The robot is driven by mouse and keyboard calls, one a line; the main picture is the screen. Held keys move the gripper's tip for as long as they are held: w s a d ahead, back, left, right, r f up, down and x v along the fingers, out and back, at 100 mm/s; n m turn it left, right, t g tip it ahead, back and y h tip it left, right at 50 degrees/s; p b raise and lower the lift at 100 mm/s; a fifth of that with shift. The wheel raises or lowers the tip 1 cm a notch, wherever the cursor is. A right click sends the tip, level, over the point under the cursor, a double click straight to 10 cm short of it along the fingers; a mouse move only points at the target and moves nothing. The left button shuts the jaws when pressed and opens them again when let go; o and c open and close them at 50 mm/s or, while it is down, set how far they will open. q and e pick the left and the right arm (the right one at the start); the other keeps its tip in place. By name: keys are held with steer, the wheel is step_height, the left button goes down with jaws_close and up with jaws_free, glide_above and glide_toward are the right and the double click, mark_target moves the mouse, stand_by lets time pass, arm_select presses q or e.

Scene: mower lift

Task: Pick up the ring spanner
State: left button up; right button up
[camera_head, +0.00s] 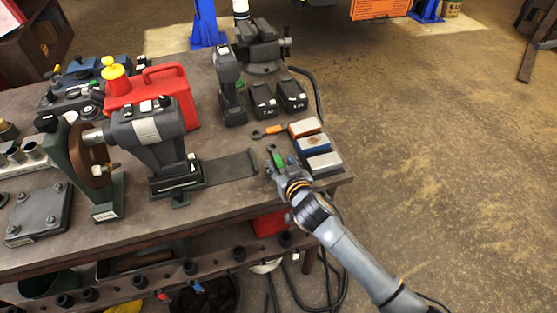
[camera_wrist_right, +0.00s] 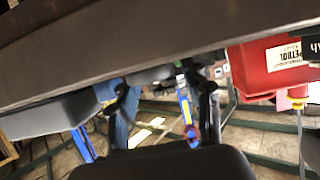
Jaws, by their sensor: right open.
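The ring spanner (camera_head: 268,131) looks like the small tool with an orange middle and a dark ring at its left end, lying flat on the workbench (camera_head: 225,210) near the right side. My right gripper (camera_head: 278,164) is over the bench's front right part, nearer to me than the spanner and apart from it. A green piece shows at its fingers; I cannot tell what it is. In the right wrist view the two dark fingers of this gripper (camera_wrist_right: 168,92) stand apart with nothing clearly held. I cannot make out the spanner there. My left gripper is not in view.
Three coloured blocks (camera_head: 312,144) lie just right of the spanner. Two black batteries (camera_head: 277,99) stand behind it. A flat dark strip (camera_head: 230,167) lies left of the gripper.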

jaws_close()
steer(key=shift+r, duration=0.1)
steer(key=shift+r, duration=0.5)
steer(key=s+r+b, duration=0.3)
steer(key=s+r, duration=0.9)
steer(key=s, duration=0.2)
